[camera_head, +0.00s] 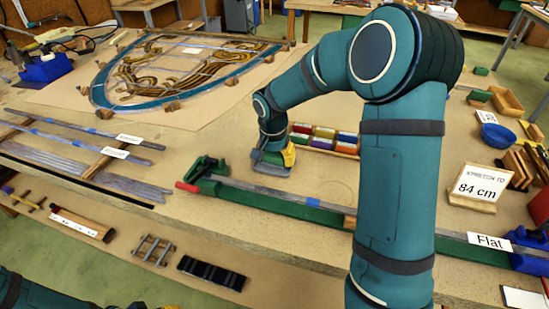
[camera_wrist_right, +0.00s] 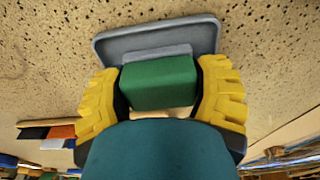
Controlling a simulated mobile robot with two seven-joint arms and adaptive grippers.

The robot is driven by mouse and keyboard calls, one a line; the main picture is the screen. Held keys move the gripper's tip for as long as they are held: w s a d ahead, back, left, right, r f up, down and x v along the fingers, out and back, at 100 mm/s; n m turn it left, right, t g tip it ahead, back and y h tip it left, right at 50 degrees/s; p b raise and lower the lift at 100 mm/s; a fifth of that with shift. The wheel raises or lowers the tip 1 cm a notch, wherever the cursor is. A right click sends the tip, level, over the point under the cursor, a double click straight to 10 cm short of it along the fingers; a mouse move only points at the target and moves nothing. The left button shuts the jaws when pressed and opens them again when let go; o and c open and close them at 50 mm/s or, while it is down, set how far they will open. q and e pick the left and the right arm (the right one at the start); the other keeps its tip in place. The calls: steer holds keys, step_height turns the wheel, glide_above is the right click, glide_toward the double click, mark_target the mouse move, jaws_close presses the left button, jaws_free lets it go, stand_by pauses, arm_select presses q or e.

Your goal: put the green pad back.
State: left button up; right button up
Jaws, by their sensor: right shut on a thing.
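The green pad is a green block (camera_wrist_right: 160,83) on a grey plate with rounded corners (camera_wrist_right: 158,40). My right gripper (camera_wrist_right: 162,95) is shut on the green block, with a yellow finger on each side of it. In the head view the right gripper (camera_head: 275,154) is at the middle of the bench, and the grey plate (camera_head: 271,169) shows under it. The plate is on or just above the bench top; I cannot tell which. Part of the pad is hidden by the gripper. Only bits of my left arm show at the bottom left; its gripper is out of view.
A row of coloured blocks (camera_head: 325,134) stands right of the gripper. A long green rail (camera_head: 265,204) runs in front. The leaded panel (camera_head: 180,70) lies at the back left on paper. A blue bowl (camera_head: 498,137) and a sign (camera_head: 478,186) stand at the right.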

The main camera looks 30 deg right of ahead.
mark_target(273, 156)
steer(key=shift+f, duration=0.1)
steer(key=o, duration=1.2)
steer(key=r+p, duration=0.1)
steer(key=r, duration=0.7)
steer(key=s+a+r+p, duration=0.1)
steer(key=r, duration=0.3)
steer(key=shift+r+p, duration=0.1)
steer(key=shift+p, duration=0.25)
steer(key=shift+a, duration=0.1)
